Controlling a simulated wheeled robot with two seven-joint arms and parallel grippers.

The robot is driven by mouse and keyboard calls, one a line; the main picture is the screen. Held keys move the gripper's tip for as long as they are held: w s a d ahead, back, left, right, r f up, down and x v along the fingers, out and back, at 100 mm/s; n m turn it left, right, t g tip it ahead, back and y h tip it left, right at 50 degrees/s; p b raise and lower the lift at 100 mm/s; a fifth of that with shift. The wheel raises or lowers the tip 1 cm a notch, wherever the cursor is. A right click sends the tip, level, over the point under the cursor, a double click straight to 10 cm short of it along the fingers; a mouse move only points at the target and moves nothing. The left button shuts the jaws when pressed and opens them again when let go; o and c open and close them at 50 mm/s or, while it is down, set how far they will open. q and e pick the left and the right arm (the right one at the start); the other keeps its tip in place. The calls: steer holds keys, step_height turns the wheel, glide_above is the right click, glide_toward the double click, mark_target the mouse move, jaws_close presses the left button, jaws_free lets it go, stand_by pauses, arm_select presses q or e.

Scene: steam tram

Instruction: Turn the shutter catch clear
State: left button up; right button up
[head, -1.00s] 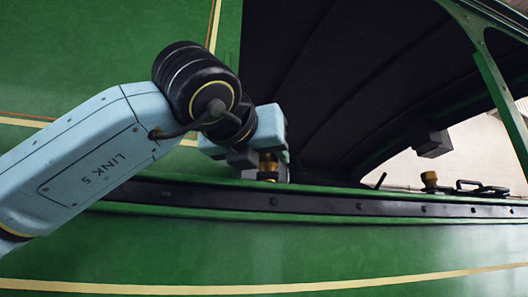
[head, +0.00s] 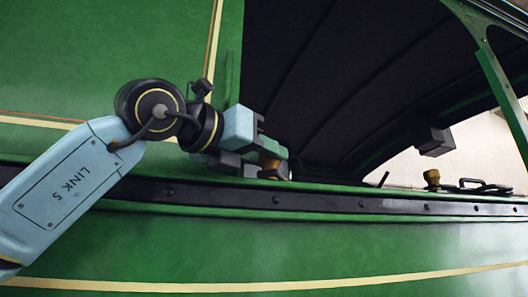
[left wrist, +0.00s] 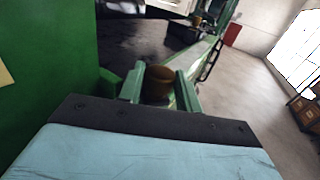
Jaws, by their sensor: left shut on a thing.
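The shutter catch (head: 269,161) shows as a short brass-coloured piece at the dark opening's lower left corner, above the black rail. My left gripper (head: 270,153) is shut on it, and its blue-grey body and fingers hide much of the catch. In the left wrist view the catch's round brass top (left wrist: 158,84) sits between my two fingers, one on each side. Its lower part and base are hidden. My right gripper is in neither view.
A black riveted rail (head: 330,202) runs along the green side panel (head: 330,254). Further right stand a second brass knob (head: 432,178) and a black handle (head: 483,187). A dark block (head: 434,140) hangs above them. A green post (head: 500,95) slants down at the right.

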arm_select(q)
steer(key=o, duration=0.7)
steer(key=shift+d+t+y, duration=0.1)
steer(key=shift+t+y, duration=0.2)
